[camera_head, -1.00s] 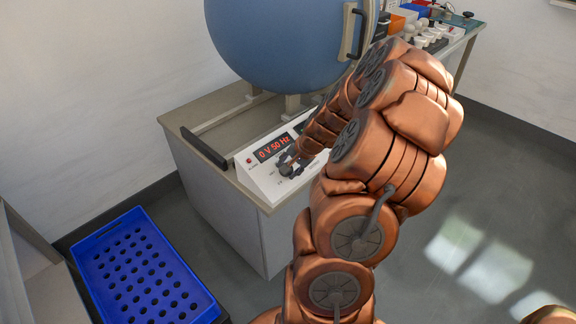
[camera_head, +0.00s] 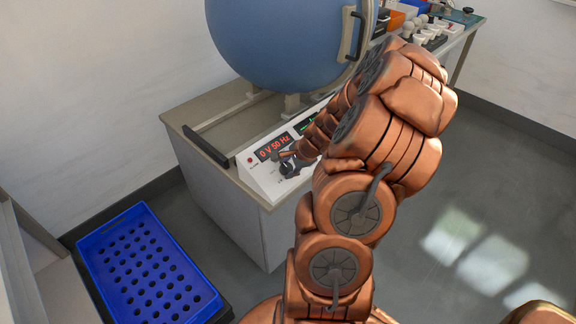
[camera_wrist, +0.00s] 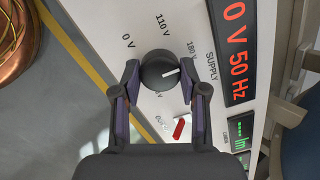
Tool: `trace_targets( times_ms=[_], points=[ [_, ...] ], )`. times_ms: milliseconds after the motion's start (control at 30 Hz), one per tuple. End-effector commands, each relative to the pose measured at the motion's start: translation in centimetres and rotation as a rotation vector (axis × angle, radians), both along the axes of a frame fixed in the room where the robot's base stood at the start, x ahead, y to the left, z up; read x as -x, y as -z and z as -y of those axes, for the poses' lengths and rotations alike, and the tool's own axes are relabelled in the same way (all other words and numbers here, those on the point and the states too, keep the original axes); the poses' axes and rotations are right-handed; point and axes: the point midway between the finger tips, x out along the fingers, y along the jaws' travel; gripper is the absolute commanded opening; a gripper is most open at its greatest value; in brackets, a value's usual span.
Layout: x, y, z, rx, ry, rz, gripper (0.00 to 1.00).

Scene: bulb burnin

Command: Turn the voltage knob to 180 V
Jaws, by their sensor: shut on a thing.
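The round black voltage knob (camera_wrist: 158,72) sits on the white sloping supply panel (camera_wrist: 100,20). Its white pointer points right in the wrist view, close to the 180 V mark; 0 V and 110 V are printed to the upper left and above. My gripper (camera_wrist: 160,68) is shut on the knob, one finger on each side. The red display (camera_wrist: 236,50) reads 0 V 50 Hz; it also shows in the head view (camera_head: 273,148). In the head view the knob (camera_head: 288,168) is partly covered by my gripper.
A red switch (camera_wrist: 178,129) lies just below the knob in the wrist view, near my right finger. A large blue sphere (camera_head: 285,40) stands above the panel on the bench. A blue tray with holes (camera_head: 145,270) is at lower left. A dark handle bar (camera_head: 206,146) edges the bench.

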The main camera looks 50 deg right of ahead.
Motion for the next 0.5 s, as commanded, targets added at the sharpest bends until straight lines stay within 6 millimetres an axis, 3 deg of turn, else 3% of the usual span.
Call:
trace_targets(
  times_ms=[333, 367, 500],
  points=[
    [0.01, 0.02, 0.04, 0.0, 0.002, 0.0, 0.08],
    [0.01, 0.03, 0.03, -0.001, 0.002, 0.0, 0.44],
    [0.0, 0.02, 0.0, -0.001, 0.001, 0.0, 0.58]
  ],
)
